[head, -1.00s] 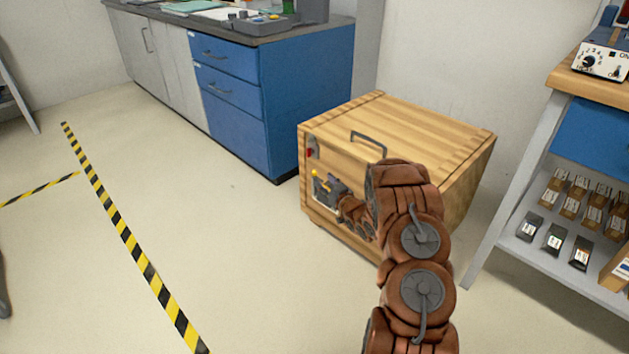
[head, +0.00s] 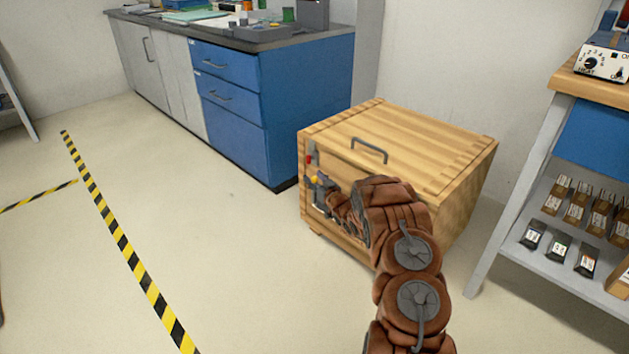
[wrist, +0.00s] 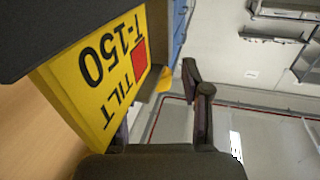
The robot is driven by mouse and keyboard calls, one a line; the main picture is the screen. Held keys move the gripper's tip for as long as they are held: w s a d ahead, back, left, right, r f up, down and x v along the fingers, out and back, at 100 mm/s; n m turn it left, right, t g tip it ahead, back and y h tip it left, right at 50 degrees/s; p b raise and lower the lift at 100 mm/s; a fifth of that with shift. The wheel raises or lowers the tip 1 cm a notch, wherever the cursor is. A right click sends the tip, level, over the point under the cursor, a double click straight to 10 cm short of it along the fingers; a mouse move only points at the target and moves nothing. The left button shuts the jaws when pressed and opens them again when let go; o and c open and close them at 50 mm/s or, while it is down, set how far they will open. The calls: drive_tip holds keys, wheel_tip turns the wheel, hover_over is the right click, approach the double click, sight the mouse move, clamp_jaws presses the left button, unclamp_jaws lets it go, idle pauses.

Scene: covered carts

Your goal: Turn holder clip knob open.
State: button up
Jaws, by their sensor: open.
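A wooden box-like cart (head: 400,136) stands on the floor with a grey handle on top. On its front face, a small yellow part (head: 314,179), which looks like the clip knob, sits below a red spot. My gripper (head: 322,186) is at this face, close to the yellow part; contact cannot be told. In the wrist view my gripper (wrist: 162,94) is open, with its right finger clear and its left finger partly hidden. A yellow plate (wrist: 112,78) marked "T-150 TILT" fills the left. A small yellow piece (wrist: 163,79) shows past its edge, between the fingers.
A blue-drawer counter (head: 300,110) stands behind the cart at left. A shelf rack (head: 530,185) with several small boxes is on the right. The floor at left is open, crossed by black-yellow tape (head: 125,245).

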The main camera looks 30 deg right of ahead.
clamp_jaws()
idle(0.5)
